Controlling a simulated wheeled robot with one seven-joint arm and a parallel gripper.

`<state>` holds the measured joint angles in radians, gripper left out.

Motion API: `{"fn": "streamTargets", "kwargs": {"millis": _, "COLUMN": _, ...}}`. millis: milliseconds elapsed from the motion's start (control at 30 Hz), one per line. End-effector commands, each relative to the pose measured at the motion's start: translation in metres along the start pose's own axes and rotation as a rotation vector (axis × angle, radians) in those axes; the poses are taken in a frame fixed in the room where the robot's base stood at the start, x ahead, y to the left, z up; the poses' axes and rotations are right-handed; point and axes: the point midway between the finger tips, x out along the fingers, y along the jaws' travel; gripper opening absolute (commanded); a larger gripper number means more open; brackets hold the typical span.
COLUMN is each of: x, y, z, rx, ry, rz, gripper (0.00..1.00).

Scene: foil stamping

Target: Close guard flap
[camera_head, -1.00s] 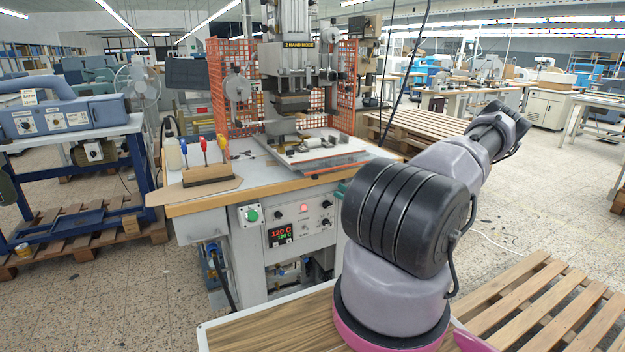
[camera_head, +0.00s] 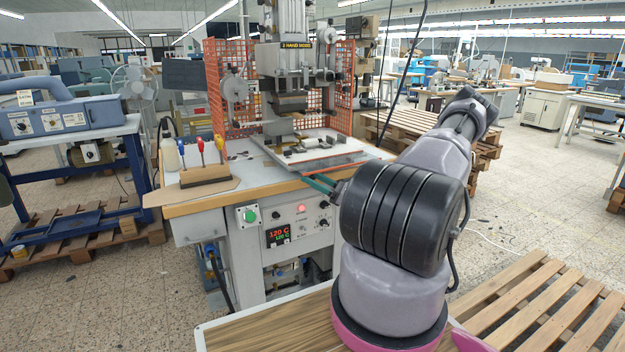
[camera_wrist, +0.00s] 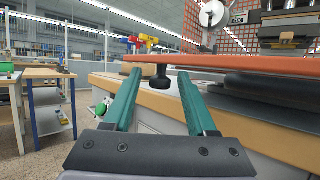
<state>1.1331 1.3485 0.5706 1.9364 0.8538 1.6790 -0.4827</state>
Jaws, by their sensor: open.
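A flat panel with an orange-red edge (camera_head: 337,161), which looks like the guard flap, lies about level in front of the press head (camera_head: 290,100). In the wrist view its edge (camera_wrist: 235,65) crosses above my fingers, and a black knob (camera_wrist: 160,83) hangs below it. My gripper (camera_wrist: 159,73) is open, its teal fingers on either side of the knob in the picture. I cannot tell whether they touch it. In the head view a teal finger (camera_head: 319,184) shows at the table's front edge, and my arm hides the rest.
Orange mesh guards (camera_head: 228,85) stand around the press. A wooden holder (camera_head: 205,174) with several coloured-handled tools and a bottle (camera_head: 170,155) stand on the left of the press table (camera_head: 225,197). A control panel (camera_head: 297,225) is on its front. Pallets (camera_head: 520,305) lie at right.

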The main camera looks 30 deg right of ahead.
Motion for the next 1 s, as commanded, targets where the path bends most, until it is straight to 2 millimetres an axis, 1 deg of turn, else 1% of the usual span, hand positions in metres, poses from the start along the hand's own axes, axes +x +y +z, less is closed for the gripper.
{"fn": "streamTargets", "kwargs": {"millis": 33, "x": -0.0001, "y": 0.0, "z": 0.0, "rx": 0.0, "ry": 0.0, "rz": 0.0, "gripper": 0.57}}
{"fn": "streamTargets", "kwargs": {"millis": 67, "x": -0.0001, "y": 0.0, "z": 0.0, "rx": 0.0, "ry": 0.0, "rz": 0.0, "gripper": 0.5}}
{"fn": "streamTargets", "kwargs": {"millis": 100, "x": -0.0001, "y": 0.0, "z": 0.0, "rx": 0.0, "ry": 0.0, "rz": 0.0, "gripper": 0.34}}
{"fn": "streamTargets", "kwargs": {"millis": 200, "x": -0.0002, "y": 0.0, "z": 0.0, "rx": 0.0, "ry": 0.0, "rz": 0.0, "gripper": 0.0}}
{"fn": "streamTargets", "kwargs": {"millis": 1000, "x": -0.0005, "y": -0.0001, "z": 0.0, "rx": 0.0, "ry": 0.0, "rz": 0.0, "gripper": 0.0}}
